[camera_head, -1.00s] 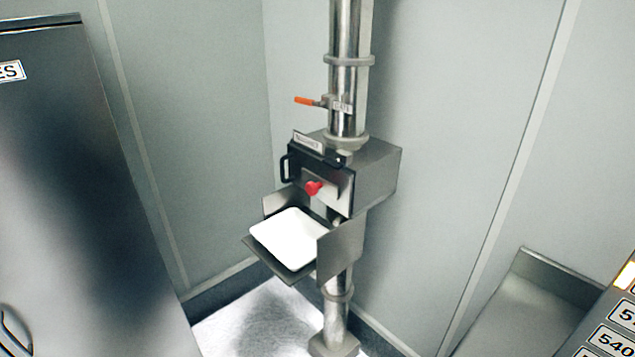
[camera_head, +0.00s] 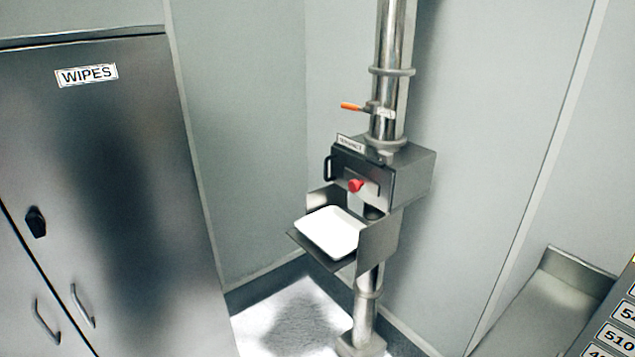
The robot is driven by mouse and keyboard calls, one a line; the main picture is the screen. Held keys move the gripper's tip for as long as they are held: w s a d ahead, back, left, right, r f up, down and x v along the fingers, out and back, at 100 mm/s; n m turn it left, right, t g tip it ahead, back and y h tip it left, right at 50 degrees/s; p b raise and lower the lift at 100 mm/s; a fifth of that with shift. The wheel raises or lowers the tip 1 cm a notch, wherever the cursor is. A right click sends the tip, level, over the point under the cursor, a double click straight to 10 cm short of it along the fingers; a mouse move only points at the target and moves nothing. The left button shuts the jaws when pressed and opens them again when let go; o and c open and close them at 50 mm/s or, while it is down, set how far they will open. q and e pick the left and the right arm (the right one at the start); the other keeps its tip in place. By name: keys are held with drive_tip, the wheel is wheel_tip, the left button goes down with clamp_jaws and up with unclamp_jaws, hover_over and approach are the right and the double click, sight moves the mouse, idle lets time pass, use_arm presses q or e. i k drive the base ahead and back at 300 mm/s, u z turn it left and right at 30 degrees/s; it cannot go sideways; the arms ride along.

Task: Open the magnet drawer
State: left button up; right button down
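The magnet drawer (camera_head: 376,176) is a dark metal front set in a grey box housing (camera_head: 415,178) on a vertical steel pipe. A small label plate (camera_head: 351,144) stands on its top edge. A black handle (camera_head: 329,168) is on its left side, and a red knob (camera_head: 355,185) is on its front. The drawer front looks flush with the housing. Neither of my grippers shows in the head view.
Below the drawer, a metal shelf (camera_head: 377,243) holds a white tray (camera_head: 331,211). An orange-handled valve (camera_head: 351,106) is on the pipe above. A cabinet labelled WIPES (camera_head: 150,200) stands at left. A metal bench (camera_head: 535,300) and numbered labels are at right. Floor shows below the shelf.

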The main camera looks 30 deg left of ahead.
sight(339, 159)
drive_tip(key=k, duration=0.75)
drive_tip(key=u, duration=1.05)
drive_tip(key=i, duration=0.75)
drive_tip(key=u, duration=0.45)
drive_tip(key=i, duration=0.85)
drive_tip(key=z, duration=0.6)
